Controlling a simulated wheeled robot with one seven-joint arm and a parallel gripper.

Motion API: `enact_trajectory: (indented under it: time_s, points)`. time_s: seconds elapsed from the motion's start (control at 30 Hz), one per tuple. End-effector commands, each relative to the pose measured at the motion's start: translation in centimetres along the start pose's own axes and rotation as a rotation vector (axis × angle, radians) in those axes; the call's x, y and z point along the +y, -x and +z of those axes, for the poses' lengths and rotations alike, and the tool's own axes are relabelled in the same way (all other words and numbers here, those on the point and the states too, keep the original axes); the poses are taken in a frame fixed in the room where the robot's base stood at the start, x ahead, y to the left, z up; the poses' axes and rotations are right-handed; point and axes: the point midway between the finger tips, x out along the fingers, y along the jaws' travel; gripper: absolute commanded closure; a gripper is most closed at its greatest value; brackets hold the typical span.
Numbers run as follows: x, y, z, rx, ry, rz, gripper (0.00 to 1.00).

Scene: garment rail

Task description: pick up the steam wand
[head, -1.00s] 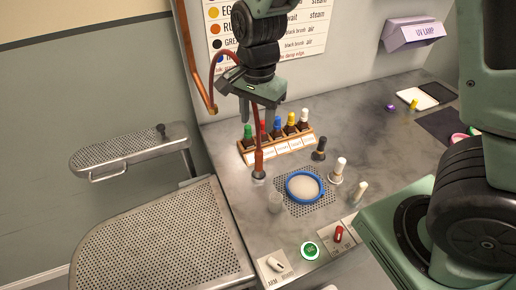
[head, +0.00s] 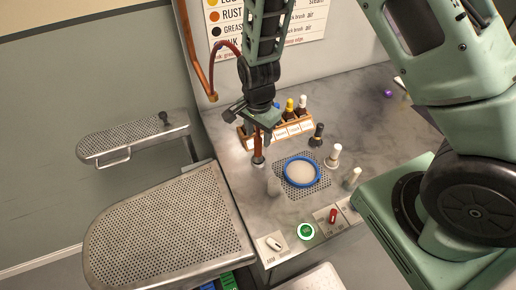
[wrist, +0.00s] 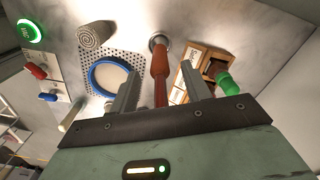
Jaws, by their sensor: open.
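The steam wand (head: 258,147) has a red-brown handle and stands upright in a small metal holder on the grey marbled counter, with a dark red hose looping up behind it. In the wrist view the wand (wrist: 160,75) lies between the two fingers of my gripper (wrist: 160,95), with a visible space on each side. My gripper (head: 256,122) points down over the wand's upper part in the head view and hides some of it. The jaws are open and do not hold the wand.
A wooden rack (head: 294,128) of dropper bottles stands close behind and right of the wand. A blue-rimmed dish (head: 302,172) on a perforated mat, several brushes and a green button (head: 306,231) are to the right and front. A perforated metal board (head: 170,225) is at left.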

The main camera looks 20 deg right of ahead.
Motion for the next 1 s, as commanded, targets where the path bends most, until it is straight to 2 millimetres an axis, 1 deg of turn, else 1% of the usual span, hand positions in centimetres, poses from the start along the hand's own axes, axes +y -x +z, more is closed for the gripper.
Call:
enact_trajectory:
  time_s: [0.13,0.4,0.5,0.6,0.8,0.83,0.87,0.9,0.97,1.0]
  points:
    - [0.1,-0.8,-0.1,0.0,-0.001,0.004,0.52]
    - [0.1,-4.0,0.0,-0.001,-0.001,0.004,0.52]
    - [0.0,-4.8,0.0,-0.001,0.0,0.003,0.52]
    - [0.0,-5.2,0.0,-0.001,0.0,0.002,0.52]
    - [0.0,-5.2,0.0,0.0,0.0,0.001,0.52]
    - [0.0,-5.2,0.0,0.0,0.0,0.001,0.58]
    - [0.0,-5.2,0.0,0.0,0.0,0.001,0.66]
    - [0.0,-5.2,0.0,0.0,0.0,0.001,0.77]
    - [0.0,-5.2,0.0,0.0,0.0,0.001,0.94]
    - [0.0,-5.2,0.0,0.0,0.0,0.001,1.0]
